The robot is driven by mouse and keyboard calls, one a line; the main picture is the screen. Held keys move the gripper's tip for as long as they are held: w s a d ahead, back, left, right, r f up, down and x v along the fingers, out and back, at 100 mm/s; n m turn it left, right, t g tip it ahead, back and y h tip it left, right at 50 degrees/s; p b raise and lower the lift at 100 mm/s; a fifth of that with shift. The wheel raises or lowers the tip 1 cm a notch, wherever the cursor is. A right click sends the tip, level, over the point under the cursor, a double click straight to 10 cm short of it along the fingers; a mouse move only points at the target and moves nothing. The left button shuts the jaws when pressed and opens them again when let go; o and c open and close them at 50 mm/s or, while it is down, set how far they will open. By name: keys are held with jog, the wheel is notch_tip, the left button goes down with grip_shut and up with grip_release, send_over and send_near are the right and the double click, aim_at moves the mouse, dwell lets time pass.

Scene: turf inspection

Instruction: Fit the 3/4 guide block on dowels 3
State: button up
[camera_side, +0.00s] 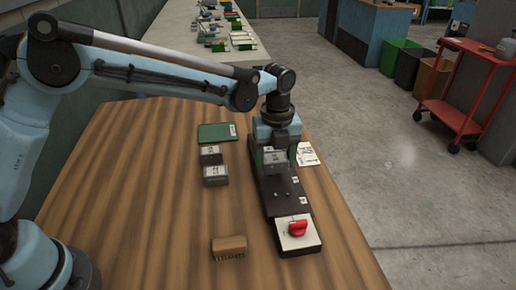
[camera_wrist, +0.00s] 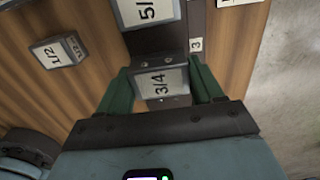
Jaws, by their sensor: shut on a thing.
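My gripper (camera_side: 275,156) is shut on the grey 3/4 guide block (camera_wrist: 162,82); its green fingers (camera_wrist: 160,88) press on both sides of it. The block also shows in the side view (camera_side: 274,158), over the long dark fixture (camera_side: 283,190). In the wrist view, the fixture's tag "3" (camera_wrist: 196,45) lies just ahead and right of the block. Two small round spots show at the block's far edge; I cannot tell if they are dowels or holes. I cannot tell whether the block touches the fixture.
Two grey blocks (camera_side: 215,175) stand left of the fixture; one marked 1/2 (camera_wrist: 58,52) shows in the wrist view. A block marked "5/" (camera_wrist: 145,12) is close ahead. A red knob (camera_side: 298,228) tops the fixture's near end. A brown brush (camera_side: 228,246) lies at front left.

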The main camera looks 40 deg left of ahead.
jog(key=shift+f, duration=1.15)
jog(key=o, duration=1.2)
jog(key=shift+r, duration=0.1)
notch_tip(320, 180, up, 12)
